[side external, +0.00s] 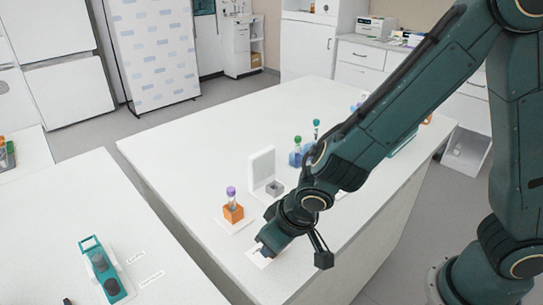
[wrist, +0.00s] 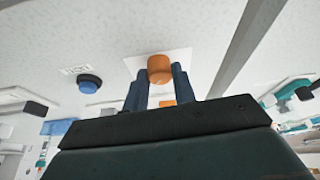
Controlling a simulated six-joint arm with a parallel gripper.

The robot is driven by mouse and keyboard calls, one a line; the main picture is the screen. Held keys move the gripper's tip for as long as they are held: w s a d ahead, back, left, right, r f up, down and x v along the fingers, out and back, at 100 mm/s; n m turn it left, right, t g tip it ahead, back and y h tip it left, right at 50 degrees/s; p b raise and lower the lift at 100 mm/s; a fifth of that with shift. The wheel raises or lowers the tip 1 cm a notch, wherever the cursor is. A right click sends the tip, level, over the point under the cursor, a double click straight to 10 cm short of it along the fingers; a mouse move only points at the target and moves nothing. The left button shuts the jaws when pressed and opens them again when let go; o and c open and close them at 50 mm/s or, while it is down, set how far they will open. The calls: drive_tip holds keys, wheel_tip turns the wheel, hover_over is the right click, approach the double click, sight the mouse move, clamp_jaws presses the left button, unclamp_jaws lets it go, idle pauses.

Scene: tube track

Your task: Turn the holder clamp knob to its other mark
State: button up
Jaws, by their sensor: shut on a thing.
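My gripper (side external: 266,249) is low over the near edge of the white table. In the wrist view its two dark blue fingers (wrist: 159,82) are shut on an orange rounded knob (wrist: 159,68), one finger on each side. The knob stands before a white plate (wrist: 181,58). In the side view the gripper hides the knob, and only part of a pale plate (side external: 257,258) shows beside it. I cannot make out the knob's marks or which way it points. A smaller orange patch (wrist: 167,103) shows between the fingers lower down.
An orange block holding a purple-capped tube (side external: 232,211) stands just left of my gripper. A white upright stand (side external: 262,166) and a blue rack (side external: 297,157) are behind. A black and blue round part (wrist: 89,83) lies left in the wrist view. The table's far left is clear.

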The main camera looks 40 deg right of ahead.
drive_tip(key=o, duration=1)
drive_tip(key=shift+r, duration=0.15)
drive_tip(key=shift+v, duration=6.85)
drive_tip(key=shift+w, duration=0.1)
drive_tip(key=shift+m+t, duration=0.4)
drive_tip(key=shift+t, duration=0.1)
drive_tip(key=s+d+r, duration=0.2)
drive_tip(key=s+d, duration=0.1)
drive_tip(key=d, duration=0.3)
drive_tip(key=s+d+r, duration=0.3)
drive_tip(key=s+d, duration=0.1)
drive_tip(key=d, duration=0.2)
drive_tip(key=s+d+r, duration=0.2)
drive_tip(key=s+d, duration=0.1)
drive_tip(key=d, duration=0.3)
drive_tip(key=shift+s+d+r, duration=0.2)
drive_tip(key=shift+s, duration=0.05)
